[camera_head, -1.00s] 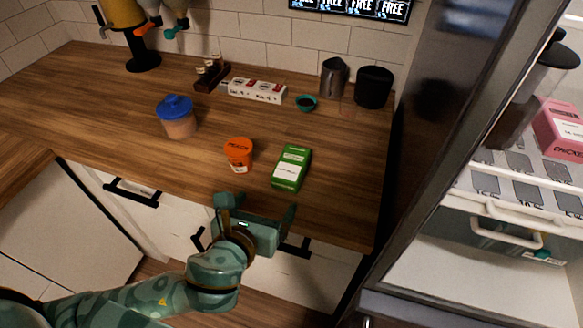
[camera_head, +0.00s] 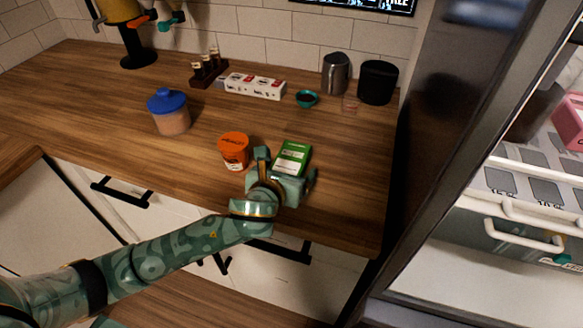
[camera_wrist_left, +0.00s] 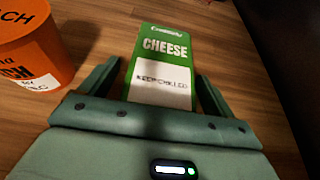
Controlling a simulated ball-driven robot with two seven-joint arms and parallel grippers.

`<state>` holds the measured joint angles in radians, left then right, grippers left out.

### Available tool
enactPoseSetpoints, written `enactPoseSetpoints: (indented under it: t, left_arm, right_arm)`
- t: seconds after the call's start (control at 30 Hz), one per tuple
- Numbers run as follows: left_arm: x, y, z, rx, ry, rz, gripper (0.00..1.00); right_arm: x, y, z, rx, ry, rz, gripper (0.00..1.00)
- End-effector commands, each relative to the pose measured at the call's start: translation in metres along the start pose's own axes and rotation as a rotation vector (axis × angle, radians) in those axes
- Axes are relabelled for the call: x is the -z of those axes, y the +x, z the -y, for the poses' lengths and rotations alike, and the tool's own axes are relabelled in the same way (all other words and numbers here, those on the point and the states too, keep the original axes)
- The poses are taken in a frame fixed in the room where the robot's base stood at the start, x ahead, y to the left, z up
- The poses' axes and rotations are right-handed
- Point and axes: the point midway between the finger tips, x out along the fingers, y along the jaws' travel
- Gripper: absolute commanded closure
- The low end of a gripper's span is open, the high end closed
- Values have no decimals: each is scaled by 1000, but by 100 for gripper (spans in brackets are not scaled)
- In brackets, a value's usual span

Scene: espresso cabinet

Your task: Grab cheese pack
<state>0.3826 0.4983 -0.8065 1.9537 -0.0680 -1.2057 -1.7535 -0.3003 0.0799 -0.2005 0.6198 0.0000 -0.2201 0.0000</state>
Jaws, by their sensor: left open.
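The cheese pack (camera_head: 293,155) is a green box with a white label, lying on the wooden counter (camera_head: 345,190) near its front edge. In the left wrist view the cheese pack (camera_wrist_left: 163,60) reads "CHEESE" and its near end lies between the fingers. My left gripper (camera_head: 287,172) is open, with one finger on each side of the pack; I cannot tell whether they touch it. In the left wrist view the left gripper (camera_wrist_left: 158,92) shows small gaps beside the box. The gripper hides the pack's near end in the head view. My right gripper is not in view.
An orange tub (camera_head: 234,150) stands close to the left of the gripper. A blue-lidded jar (camera_head: 169,112) is farther left. A white box (camera_head: 255,86), a teal bowl (camera_head: 307,98), a metal pitcher (camera_head: 336,73) and a black container (camera_head: 377,82) stand behind. An open fridge (camera_head: 520,180) is at the right.

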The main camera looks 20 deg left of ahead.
Motion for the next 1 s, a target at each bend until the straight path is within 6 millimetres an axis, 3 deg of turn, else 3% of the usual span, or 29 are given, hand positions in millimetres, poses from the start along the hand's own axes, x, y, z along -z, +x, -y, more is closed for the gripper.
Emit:
enactPoseSetpoints:
  t: [0.27,0.5,0.8,1.0]
  left_arm:
    - [-1,6,0,0,0,1,11]
    - [-1,6,0,0,0,1,66]
    - [-4,5,0,0,0,3,66]
    - [-28,-5,0,0,0,7,66]
  right_arm:
    - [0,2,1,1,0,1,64]
    - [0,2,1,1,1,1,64]
    - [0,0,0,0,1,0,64]
    - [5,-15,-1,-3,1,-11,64]
